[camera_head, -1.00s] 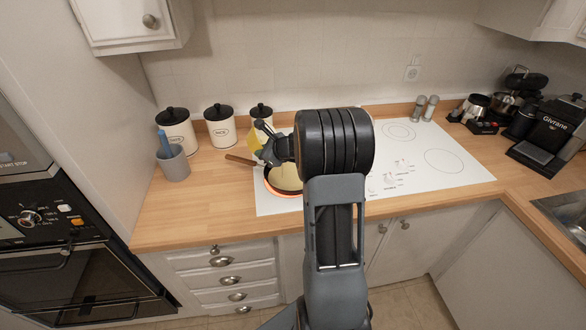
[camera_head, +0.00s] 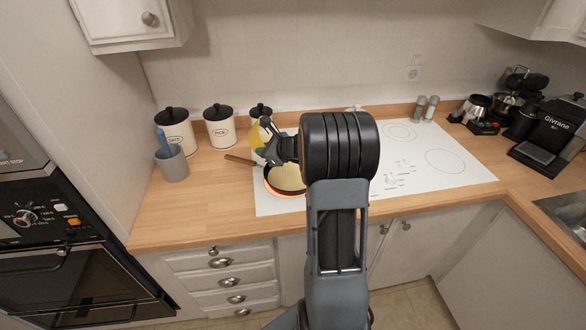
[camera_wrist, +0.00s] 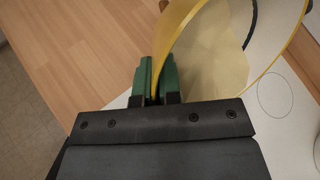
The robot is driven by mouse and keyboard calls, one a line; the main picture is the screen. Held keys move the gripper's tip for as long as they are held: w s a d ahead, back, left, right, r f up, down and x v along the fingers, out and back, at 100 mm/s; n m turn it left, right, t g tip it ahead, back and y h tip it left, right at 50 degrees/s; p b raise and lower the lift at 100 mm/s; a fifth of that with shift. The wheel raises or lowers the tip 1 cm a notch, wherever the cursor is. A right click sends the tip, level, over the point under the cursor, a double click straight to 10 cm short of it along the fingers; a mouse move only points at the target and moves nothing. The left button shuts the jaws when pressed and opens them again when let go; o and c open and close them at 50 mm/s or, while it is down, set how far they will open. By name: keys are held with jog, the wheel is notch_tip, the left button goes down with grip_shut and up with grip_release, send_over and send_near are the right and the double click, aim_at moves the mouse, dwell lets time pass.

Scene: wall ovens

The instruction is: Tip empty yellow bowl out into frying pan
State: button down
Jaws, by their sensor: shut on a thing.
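My gripper (camera_head: 272,150) is shut on the wall of the yellow bowl (camera_head: 255,137). In the wrist view the green fingers (camera_wrist: 155,82) pinch the bowl's rim, and the bowl (camera_wrist: 170,48) looks tilted. Pale yellow matter (camera_head: 288,178) shows in the pan. The gripper and bowl are above the pan's back left side. My arm hides the pan's right side and part of the bowl. I cannot tell whether anything is left in the bowl.
White lidded canisters (camera_head: 219,130) stand along the wall behind the pan. A grey utensil cup (camera_head: 173,163) is at the left. The white hob (camera_head: 440,175) is clear to the right. Shakers (camera_head: 425,107) and a coffee machine (camera_head: 550,130) stand farther right.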

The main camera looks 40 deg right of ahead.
jog(key=shift+s+d+r+m+t+y+b, duration=0.3)
jog(key=shift+r+t+y+b, duration=0.15)
jog(key=shift+t+b, duration=0.3)
dwell(0.7)
jog(key=g+p, duration=0.1)
jog(key=p, duration=0.1)
jog(key=w+a+g+h+p, duration=0.1)
jog(key=p, duration=0.1)
jog(key=shift+a+n+h, duration=0.1)
jog(key=shift+n+h, duration=0.15)
jog(key=shift+n, duration=0.15)
jog(key=w+a+f+n+g+h+p, duration=0.1)
jog(key=w+a+f+n+g+h, duration=0.1)
jog(key=w+a+f+g+h, duration=0.3)
notch_tip(320, 180, down, 3)
jog(key=shift+a+r+n+g+h+p, duration=0.1)
jog(key=shift+a+n+g+h+p, duration=0.2)
jog(key=shift+g+h, duration=0.75)
